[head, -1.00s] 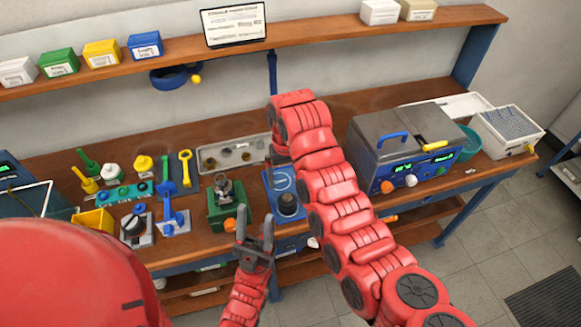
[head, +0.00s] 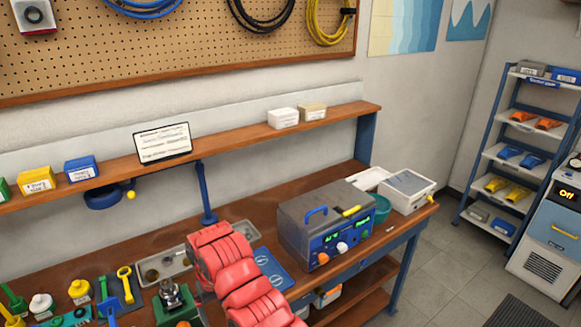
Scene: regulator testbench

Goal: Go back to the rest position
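My red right arm (head: 240,276) rises from the bottom of the head view over the front of the workbench. Its gripper is not visible, and the arm hides part of the bench behind it. My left gripper is out of view. On the bench are a green fixture holding a metal regulator part (head: 172,297), a blue mat with printed circles (head: 272,268), and a grey test unit (head: 325,222) with a blue handle and lit green digits.
A shelf (head: 225,143) above the bench carries small boxes and a white sign (head: 163,142). A grey parts tray (head: 165,264) lies behind the arm. A white bin (head: 408,190) stands at the bench's right end. A blue rack (head: 515,150) stands at right, with open floor before it.

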